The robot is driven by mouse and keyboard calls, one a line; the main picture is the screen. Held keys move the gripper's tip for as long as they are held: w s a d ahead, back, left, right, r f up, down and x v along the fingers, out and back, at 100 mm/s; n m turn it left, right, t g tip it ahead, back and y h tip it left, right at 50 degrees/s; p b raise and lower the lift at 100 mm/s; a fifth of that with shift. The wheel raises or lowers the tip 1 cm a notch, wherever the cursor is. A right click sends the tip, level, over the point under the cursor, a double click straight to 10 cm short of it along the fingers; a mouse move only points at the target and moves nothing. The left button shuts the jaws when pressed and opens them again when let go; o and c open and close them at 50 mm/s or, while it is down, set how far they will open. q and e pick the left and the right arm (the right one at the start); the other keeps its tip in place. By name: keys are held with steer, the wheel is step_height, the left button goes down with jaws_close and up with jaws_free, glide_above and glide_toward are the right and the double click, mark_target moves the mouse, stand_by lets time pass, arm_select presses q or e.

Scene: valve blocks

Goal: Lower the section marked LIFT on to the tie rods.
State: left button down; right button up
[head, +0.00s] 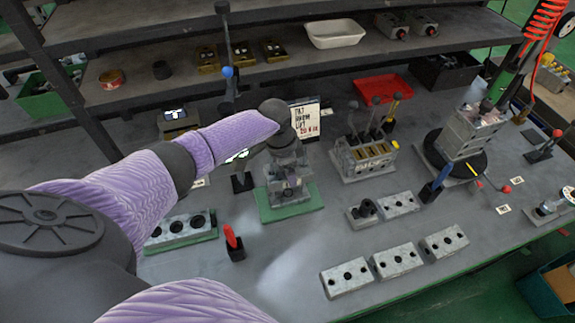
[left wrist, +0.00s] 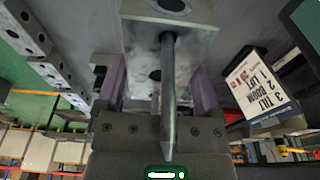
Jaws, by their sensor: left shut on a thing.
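My left gripper (head: 287,163) is over the green plate (head: 312,205) in the middle of the bench. It is shut on a grey metal section that shows between its two fingers (left wrist: 160,92) in the left wrist view. The section (left wrist: 138,62) has round dark holes; no LIFT mark on it is readable. A steel tie rod (left wrist: 168,110) crosses in front of the section in that view, its pointed end near the gripper body. I cannot tell whether the rod passes through a hole. Other rods are hidden. My right gripper is out of view.
The order sign (head: 306,120) stands close behind the gripper. A valve block with levers (head: 363,155) stands to the right. Loose drilled blocks (head: 397,260) lie at front right. A red-topped holder (head: 234,243) stands front left.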

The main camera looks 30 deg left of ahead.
arm_select(q)
steer(key=shift+f+b, duration=0.35)
steer(key=shift+f, duration=0.2)
jaws_free()
steer(key=r+p, duration=0.1)
steer(key=r, duration=0.2)
steer(key=r+p, duration=0.1)
steer(key=r, duration=0.2)
steer(key=s+a+r+p, duration=0.1)
steer(key=r, duration=0.2)
steer(key=shift+r, duration=0.35)
steer(key=shift+s, duration=0.1)
